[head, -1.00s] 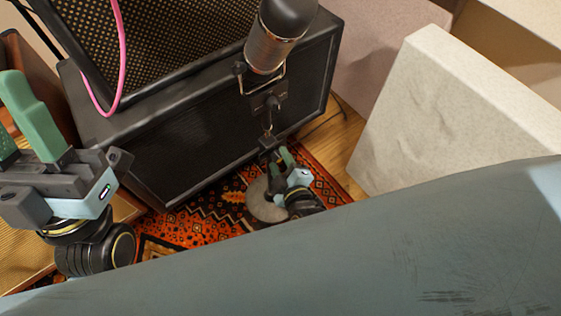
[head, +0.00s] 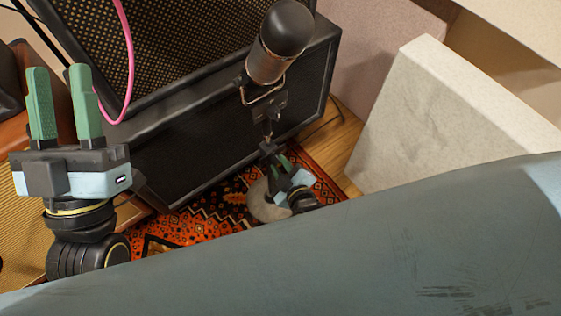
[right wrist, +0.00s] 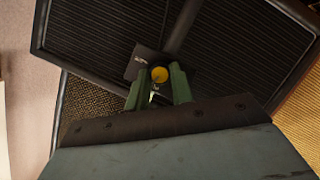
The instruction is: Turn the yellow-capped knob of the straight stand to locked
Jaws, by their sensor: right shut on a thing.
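The straight stand carries a microphone (head: 280,40) at its top, and its round base (head: 266,205) rests on the patterned rug. My right gripper (head: 277,163) is at the stand, below the microphone. In the right wrist view the yellow cap (right wrist: 160,75) of the knob sits between the green fingertips of my right gripper (right wrist: 162,85), which is shut on the knob. Which way the knob is set cannot be read. My left gripper (head: 66,105) is raised at the left, open and empty, with its two green fingers pointing up and apart.
A black amplifier cabinet (head: 195,150) stands right behind the stand. A pink cable (head: 129,60) hangs in front of the amp grille. A pale panel (head: 440,115) stands at the right. Patterned rug (head: 190,220) shows between the left gripper and the stand.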

